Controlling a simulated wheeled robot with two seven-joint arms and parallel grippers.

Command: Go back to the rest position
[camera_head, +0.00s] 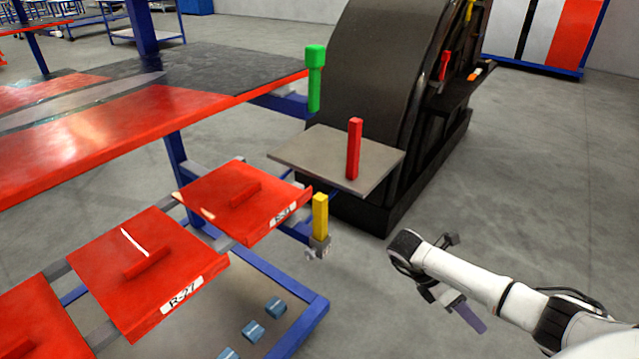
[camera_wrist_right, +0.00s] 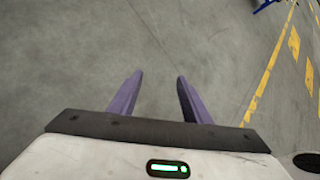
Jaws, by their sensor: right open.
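My right gripper (camera_head: 462,300) hangs over the bare floor at the lower right of the head view, on my white right arm. It is to the right of the red-topped workbench and in front of the dark curved nosecone (camera_head: 385,80). In the right wrist view, the two purple fingers of the gripper (camera_wrist_right: 158,85) stand apart with only grey floor between them. The gripper is open and empty. My left gripper and arm are not in view.
A red bar (camera_head: 353,150) stands upright on a grey plate (camera_head: 300,152) by the nosecone. Red trays (camera_head: 185,250) sit on a blue frame, with a yellow block (camera_head: 320,215) at its right end. A green tool (camera_head: 315,75) is at the bench corner. Floor at the right is clear.

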